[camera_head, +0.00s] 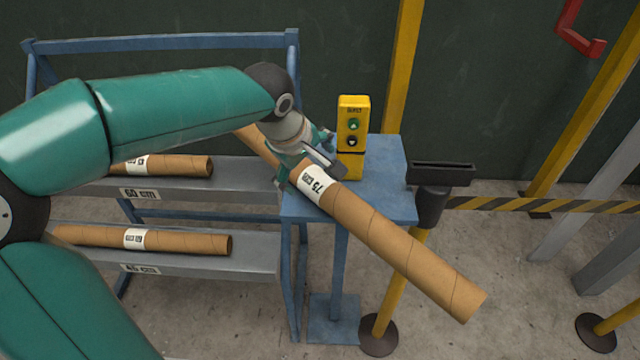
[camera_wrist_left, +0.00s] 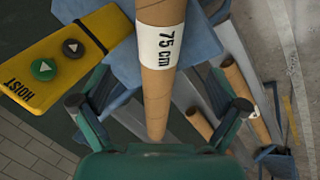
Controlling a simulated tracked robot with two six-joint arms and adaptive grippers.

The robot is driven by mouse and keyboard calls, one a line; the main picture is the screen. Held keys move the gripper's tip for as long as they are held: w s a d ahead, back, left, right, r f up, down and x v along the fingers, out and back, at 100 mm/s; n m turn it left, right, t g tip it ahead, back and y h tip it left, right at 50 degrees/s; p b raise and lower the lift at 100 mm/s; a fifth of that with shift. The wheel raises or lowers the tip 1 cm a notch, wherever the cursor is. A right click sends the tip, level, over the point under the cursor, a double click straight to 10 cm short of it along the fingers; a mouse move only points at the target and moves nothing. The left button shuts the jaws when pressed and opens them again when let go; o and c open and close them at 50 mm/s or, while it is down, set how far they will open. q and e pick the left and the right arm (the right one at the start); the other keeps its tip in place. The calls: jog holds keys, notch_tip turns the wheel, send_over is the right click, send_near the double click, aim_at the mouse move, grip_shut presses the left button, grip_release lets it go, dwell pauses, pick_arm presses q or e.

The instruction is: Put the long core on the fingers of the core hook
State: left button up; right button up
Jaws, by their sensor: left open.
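The long core (camera_head: 400,255) is a brown cardboard tube with a white "75 cm" label. It lies slantwise across the blue stand top (camera_head: 385,160), its near right end jutting past the edge; its far end is partly behind my left arm. My left gripper (camera_head: 308,170) is open at the label. In the left wrist view the core (camera_wrist_left: 158,85) passes between the spread fingers of the gripper (camera_wrist_left: 160,105), which do not visibly grip it. A red bent bar (camera_head: 572,30) shows at top right; I cannot tell if it is the core hook. My right gripper is out of view.
A yellow hoist control box (camera_head: 353,125) stands on the stand behind the core. Shorter cores lie on the rack's upper shelf (camera_head: 240,180) and lower shelf (camera_head: 255,262). A barrier post (camera_head: 390,290) and striped belt (camera_head: 545,204) stand to the right.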

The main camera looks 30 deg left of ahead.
aim_at(317, 179)
pick_arm(q)
jog(key=x, duration=0.3)
jog(key=shift+w+f, duration=0.1)
jog(key=shift+f, duration=0.25)
jog(key=shift+p+x, duration=0.85)
jog(key=shift+x, duration=1.9)
jog(key=shift+w+a+r, duration=0.1)
jog(key=c, duration=1.7)
jog(key=shift+r, duration=0.1)
grip_shut()
jog(key=shift+w+r, duration=0.1)
jog(key=shift+r, duration=0.05)
